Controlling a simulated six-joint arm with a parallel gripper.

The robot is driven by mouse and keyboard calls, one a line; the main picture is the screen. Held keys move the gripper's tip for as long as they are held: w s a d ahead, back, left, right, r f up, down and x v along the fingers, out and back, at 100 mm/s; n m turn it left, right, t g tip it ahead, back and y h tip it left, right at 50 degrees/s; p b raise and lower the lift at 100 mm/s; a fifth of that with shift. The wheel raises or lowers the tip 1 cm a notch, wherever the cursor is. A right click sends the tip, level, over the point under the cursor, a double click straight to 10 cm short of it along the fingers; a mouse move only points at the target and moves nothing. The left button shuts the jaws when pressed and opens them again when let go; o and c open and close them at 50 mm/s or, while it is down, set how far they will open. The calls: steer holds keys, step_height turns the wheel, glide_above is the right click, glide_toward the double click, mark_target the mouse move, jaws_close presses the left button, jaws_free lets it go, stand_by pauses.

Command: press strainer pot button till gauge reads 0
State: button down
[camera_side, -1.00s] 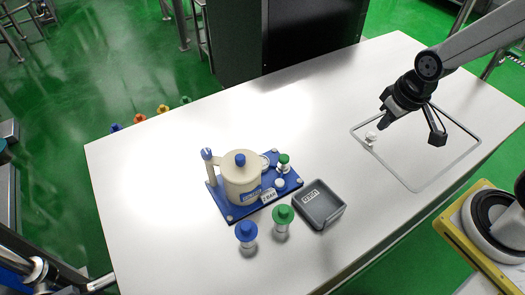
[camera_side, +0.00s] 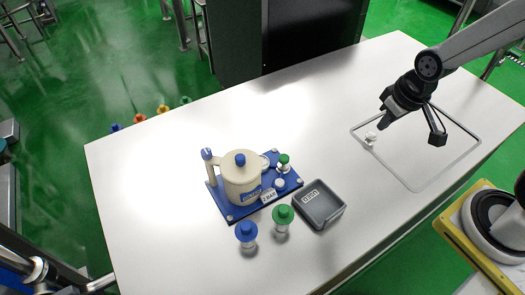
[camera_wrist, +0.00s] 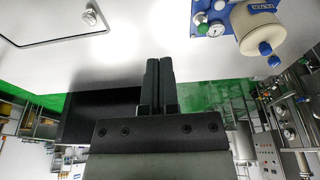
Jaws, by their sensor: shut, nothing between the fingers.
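The strainer pot (camera_side: 241,180) is cream with a blue knob on its lid and stands on a blue base plate (camera_side: 228,212). A white round button (camera_side: 280,184) and a green-capped fitting (camera_side: 284,160) are on the plate's right part. A small label (camera_side: 268,195) on its front edge is too small to read surely. In the wrist view, the pot (camera_wrist: 254,28) and a round gauge (camera_wrist: 217,29) show at the top right; its needle reading is unclear. My gripper (camera_side: 384,123) is shut and empty, well right of the pot. Its closed fingers (camera_wrist: 158,83) show in the wrist view.
A small white item (camera_side: 371,138) lies near my gripper at the edge of an outlined area (camera_side: 416,189). A grey tray (camera_side: 319,206), a blue-capped jar (camera_side: 247,236) and a green-capped jar (camera_side: 282,220) stand in front of the plate. The table between is clear.

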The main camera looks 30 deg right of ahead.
steer(key=m+t+y, duration=0.2)
steer(key=m+t, duration=0.4)
steer(key=m, duration=1.9)
glide_above(282, 184)
step_height(282, 184, down, 17)
steer(key=shift+f, duration=0.2)
steer(key=shift+d+f, duration=0.1)
steer(key=shift+f, duration=0.05)
steer(key=shift+f, duration=4.2)
